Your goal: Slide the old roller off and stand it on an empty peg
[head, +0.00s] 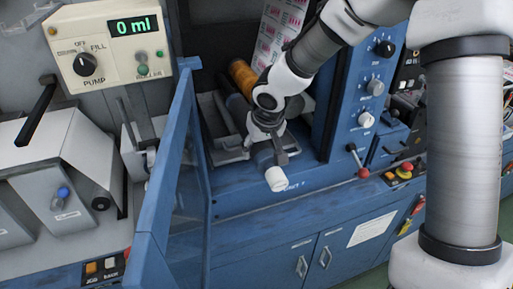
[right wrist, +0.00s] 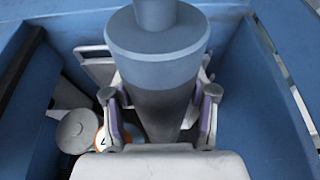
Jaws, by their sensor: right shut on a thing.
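My right gripper (head: 267,152) is at the front of the blue machine, shut around a roller. In the head view the roller's pale, rounded end (head: 276,180) sticks out below and in front of the fingers. In the right wrist view the fingers sit on both sides of its dark body (right wrist: 160,106), with a wider blue-grey end and a narrower shaft above. The far end of the roller is hidden. I cannot make out any empty peg. My left gripper is not in view.
An orange-brown roll (head: 240,76) and a printed web (head: 278,32) are behind my right arm. A blue guard frame (head: 180,150) stands left of the gripper. Knobs and a red-tipped lever (head: 362,172) are on the right. A grey disc (right wrist: 75,130) is at lower left in the wrist view.

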